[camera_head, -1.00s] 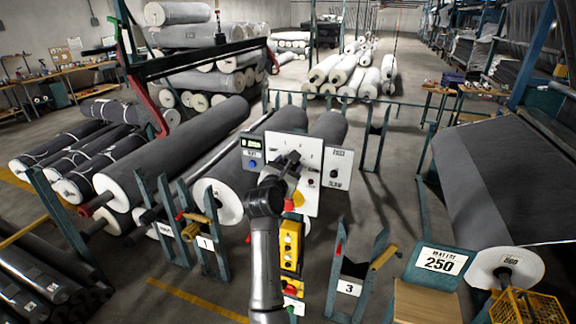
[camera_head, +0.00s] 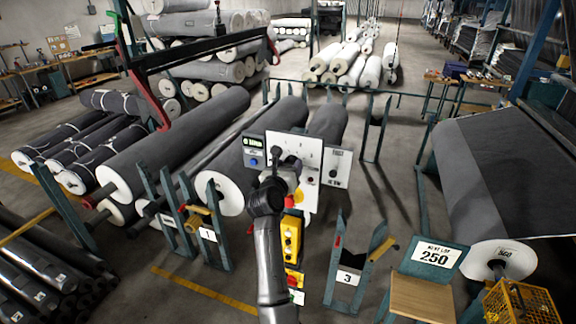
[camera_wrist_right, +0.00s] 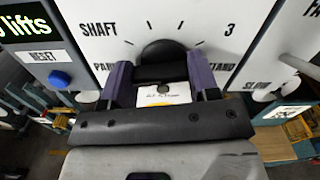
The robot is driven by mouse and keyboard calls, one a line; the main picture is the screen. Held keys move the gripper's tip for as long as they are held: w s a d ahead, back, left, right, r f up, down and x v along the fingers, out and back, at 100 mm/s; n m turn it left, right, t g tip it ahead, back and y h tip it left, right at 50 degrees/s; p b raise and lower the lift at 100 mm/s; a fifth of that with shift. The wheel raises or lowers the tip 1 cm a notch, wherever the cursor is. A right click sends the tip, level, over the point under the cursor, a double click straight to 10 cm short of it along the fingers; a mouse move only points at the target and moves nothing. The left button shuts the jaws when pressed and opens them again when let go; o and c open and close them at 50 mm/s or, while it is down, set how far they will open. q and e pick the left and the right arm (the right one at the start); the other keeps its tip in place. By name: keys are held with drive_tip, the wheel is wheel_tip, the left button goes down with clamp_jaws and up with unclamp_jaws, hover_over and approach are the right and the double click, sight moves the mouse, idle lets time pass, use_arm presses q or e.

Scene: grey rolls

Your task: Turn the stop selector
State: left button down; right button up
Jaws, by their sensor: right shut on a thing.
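The stop selector is a black round knob (camera_wrist_right: 163,49) on a white panel, with the words SHAFT, PAR..., STAND and the numeral 3 around it in the right wrist view. My right gripper (camera_wrist_right: 161,76) is shut on its bar, with one purple-sided finger on each side. The fingers cover the lower part of the knob, and its pointer cannot be read. In the head view, my right gripper (camera_head: 292,168) is in front of the white panel (camera_head: 313,160) and hides the knob. My left gripper is not in view.
A blue RESET button (camera_wrist_right: 61,79) and a lit green display (camera_wrist_right: 25,25) are left of the selector. A SLOW/FAST switch (camera_wrist_right: 285,58) is to its right. A yellow button box (camera_head: 291,240) hangs below the panel. Large grey rolls (camera_head: 180,145) lie behind and left.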

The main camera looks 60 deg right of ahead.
idle(0.3)
drive_tip(key=o, duration=0.9)
drive_tip(key=shift+s+a+b, duration=0.45)
drive_tip(key=shift+a+b, duration=0.3)
drive_tip(key=shift+a, duration=1.5)
drive_tip(key=shift+s+a+b, duration=0.5)
drive_tip(key=shift+a+b, duration=0.25)
drive_tip(key=shift+a, duration=1.55)
drive_tip(key=shift+s+a+b, duration=0.45)
drive_tip(key=shift+a+b, duration=0.3)
drive_tip(key=shift+a, duration=1.5)
